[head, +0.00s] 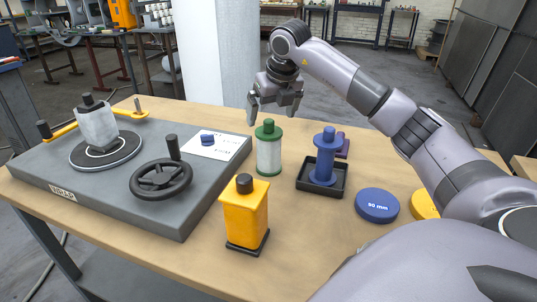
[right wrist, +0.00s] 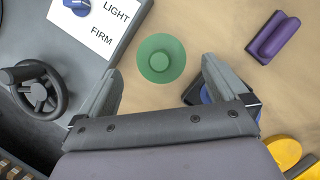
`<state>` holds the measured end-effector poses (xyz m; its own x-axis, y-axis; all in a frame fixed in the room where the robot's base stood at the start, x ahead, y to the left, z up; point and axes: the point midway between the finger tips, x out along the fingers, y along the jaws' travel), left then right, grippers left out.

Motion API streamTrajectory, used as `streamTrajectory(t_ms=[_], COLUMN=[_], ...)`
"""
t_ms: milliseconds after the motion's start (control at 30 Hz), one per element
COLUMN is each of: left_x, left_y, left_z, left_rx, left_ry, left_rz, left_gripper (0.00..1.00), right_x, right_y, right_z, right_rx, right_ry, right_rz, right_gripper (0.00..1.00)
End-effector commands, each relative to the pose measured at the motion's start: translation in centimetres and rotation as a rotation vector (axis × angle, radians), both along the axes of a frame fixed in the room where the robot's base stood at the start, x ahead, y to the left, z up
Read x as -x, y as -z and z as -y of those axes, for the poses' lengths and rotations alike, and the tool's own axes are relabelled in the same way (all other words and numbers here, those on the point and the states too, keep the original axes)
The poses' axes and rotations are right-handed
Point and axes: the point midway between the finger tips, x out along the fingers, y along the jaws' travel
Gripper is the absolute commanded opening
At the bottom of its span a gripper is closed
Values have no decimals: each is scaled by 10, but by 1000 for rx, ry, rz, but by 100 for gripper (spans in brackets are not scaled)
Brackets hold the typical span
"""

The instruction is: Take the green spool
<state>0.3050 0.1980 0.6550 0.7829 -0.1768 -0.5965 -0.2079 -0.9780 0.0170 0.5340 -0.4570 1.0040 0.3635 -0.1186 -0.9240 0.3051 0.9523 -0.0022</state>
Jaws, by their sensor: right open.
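The green spool (head: 268,150) stands upright on the wooden table, with green flanges, a green knob on top and a pale wound middle. In the right wrist view its round green top (right wrist: 161,58) shows from above, ahead of and between the fingers. My right gripper (head: 272,112) is open and empty, above and behind the spool in the head view. In the right wrist view the two fingers (right wrist: 162,70) are spread wider than the spool's top, and neither touches it. My left gripper is in neither view.
A blue spool (head: 325,158) stands in a black tray (head: 308,187) just right of the green one. A purple block (right wrist: 273,38) lies behind it. A yellow canister (head: 246,215), a blue disc (head: 377,206) and a grey panel with a handwheel (head: 161,180) are nearby.

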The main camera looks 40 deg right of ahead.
Motion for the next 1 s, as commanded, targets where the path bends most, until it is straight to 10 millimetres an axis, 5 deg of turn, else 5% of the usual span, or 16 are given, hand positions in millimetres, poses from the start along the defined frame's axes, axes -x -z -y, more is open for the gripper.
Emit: streamTrajectory(t_ms=[500, 833, 1000], left_x=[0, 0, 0], left_y=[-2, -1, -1], left_z=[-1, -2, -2], left_rx=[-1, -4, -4], left_ry=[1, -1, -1], left_rz=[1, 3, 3], left_gripper=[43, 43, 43], right_x=[-14, -18, -18], right_y=[62, 70, 70], right_z=[4, 6, 6], right_rx=[-3, -1, -1], right_ry=[-2, -3, -3], right_rz=[-2, 0, 0], right_gripper=[100, 100, 48])
